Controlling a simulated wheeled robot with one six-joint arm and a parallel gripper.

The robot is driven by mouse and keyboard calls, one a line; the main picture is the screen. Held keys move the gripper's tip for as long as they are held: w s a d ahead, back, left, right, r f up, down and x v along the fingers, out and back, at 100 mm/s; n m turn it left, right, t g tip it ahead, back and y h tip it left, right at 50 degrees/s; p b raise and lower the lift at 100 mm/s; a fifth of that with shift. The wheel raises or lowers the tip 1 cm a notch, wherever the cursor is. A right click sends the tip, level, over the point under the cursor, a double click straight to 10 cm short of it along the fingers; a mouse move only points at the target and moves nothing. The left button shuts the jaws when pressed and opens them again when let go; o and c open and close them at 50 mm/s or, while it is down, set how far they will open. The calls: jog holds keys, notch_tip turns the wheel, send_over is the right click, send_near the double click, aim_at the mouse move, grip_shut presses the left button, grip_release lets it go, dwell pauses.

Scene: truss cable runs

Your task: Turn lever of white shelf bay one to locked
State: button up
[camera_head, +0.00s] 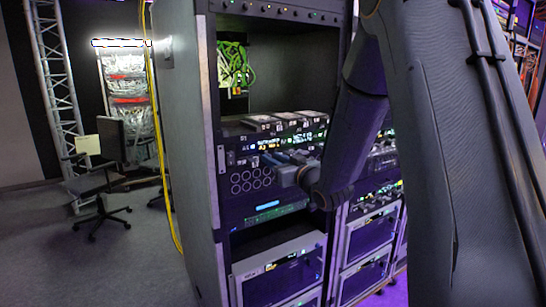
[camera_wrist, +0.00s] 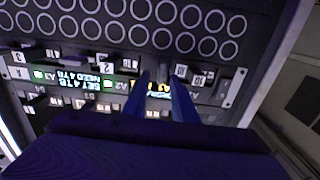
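The shelf front (camera_wrist: 110,62) shows in the wrist view, upside down, with a row of small bays, white numbered tags and lit displays. A small grey lever-like piece (camera_wrist: 159,75) sits at the right end of this row, beside a white tag (camera_wrist: 181,71). My gripper (camera_wrist: 161,82) has its two dark blue fingers apart, one on each side of this piece; whether they touch it I cannot tell. In the head view my gripper (camera_head: 268,158) reaches to the same rack front (camera_head: 250,141), its fingertips close to the tags. The lever's locked or unlocked position is not clear.
A panel of round holes (camera_head: 250,180) lies below the shelf row. The rack's grey side wall (camera_head: 183,130) stands to the left, with a yellow cable (camera_head: 160,130) along it. Open floor (camera_head: 110,250) and an office chair (camera_head: 98,205) are farther left.

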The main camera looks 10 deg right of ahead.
jog(key=shift+w+a, duration=0.15)
jog(key=shift+w, duration=0.3)
jog(key=shift+c, duration=0.4)
grip_shut()
